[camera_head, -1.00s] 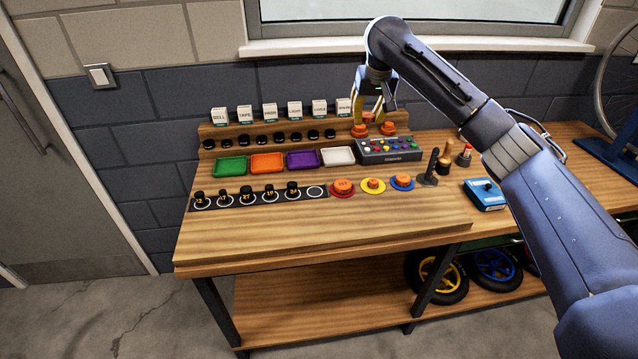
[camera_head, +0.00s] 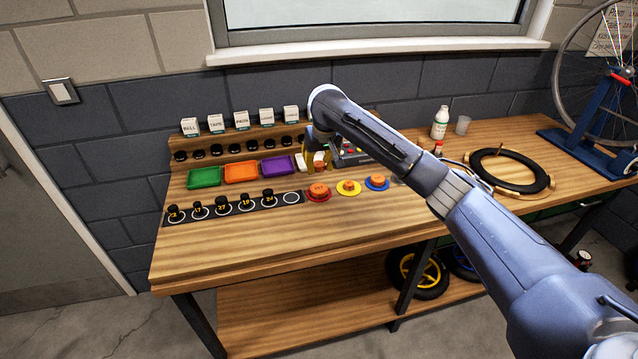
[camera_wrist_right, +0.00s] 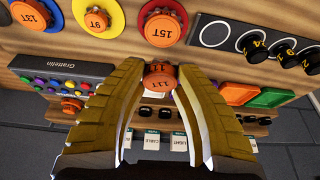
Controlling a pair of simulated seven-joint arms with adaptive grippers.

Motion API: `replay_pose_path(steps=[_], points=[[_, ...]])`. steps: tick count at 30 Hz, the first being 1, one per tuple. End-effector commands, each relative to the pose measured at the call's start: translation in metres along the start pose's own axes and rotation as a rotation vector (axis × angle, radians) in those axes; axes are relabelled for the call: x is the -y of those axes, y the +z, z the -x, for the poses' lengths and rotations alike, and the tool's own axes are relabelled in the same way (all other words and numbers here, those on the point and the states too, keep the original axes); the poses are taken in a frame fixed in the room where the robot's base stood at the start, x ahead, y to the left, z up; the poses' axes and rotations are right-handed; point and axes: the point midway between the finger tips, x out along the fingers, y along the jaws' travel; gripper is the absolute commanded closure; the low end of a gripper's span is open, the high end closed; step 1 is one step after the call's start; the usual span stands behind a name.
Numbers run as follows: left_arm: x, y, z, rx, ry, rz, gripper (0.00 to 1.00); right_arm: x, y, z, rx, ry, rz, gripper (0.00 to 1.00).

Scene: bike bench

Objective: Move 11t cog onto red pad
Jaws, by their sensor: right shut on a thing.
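My right gripper (camera_head: 318,164) is shut on the orange 11T cog (camera_wrist_right: 160,76), whose label faces the wrist camera. It holds the cog above the bench, behind the pads; the arm partly hides this in the head view. The red pad (camera_wrist_right: 146,11) shows in the wrist view just beyond the held cog. An orange cog (camera_wrist_right: 162,30) sits on that pad, its label hard to read. The red pad also shows in the head view (camera_head: 309,198), to the right of the empty white ring. My left gripper is in neither view.
The yellow pad (camera_head: 341,193) and the blue pad (camera_head: 369,188) also bear orange cogs. Black knobs (camera_head: 222,203) stand on the strip to the left. Green, orange and purple trays (camera_head: 203,177) lie behind. The bench front (camera_head: 260,250) is clear.

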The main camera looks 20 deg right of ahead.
Motion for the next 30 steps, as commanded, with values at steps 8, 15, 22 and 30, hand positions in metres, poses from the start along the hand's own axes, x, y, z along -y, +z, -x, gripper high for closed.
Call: replay_pose_path(steps=[8, 15, 22, 30], points=[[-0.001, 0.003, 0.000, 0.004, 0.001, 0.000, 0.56, 0.000, 0.009, -0.025, 0.000, -0.001, 0.000, 1.00], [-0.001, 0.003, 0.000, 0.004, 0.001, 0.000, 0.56, 0.000, 0.013, -0.035, 0.001, 0.000, 0.000, 1.00], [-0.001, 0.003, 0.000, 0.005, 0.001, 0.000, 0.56, 0.000, 0.022, -0.062, 0.002, 0.000, -0.002, 1.00], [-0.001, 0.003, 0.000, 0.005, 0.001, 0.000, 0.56, 0.000, 0.023, -0.068, -0.002, 0.000, 0.000, 1.00]])
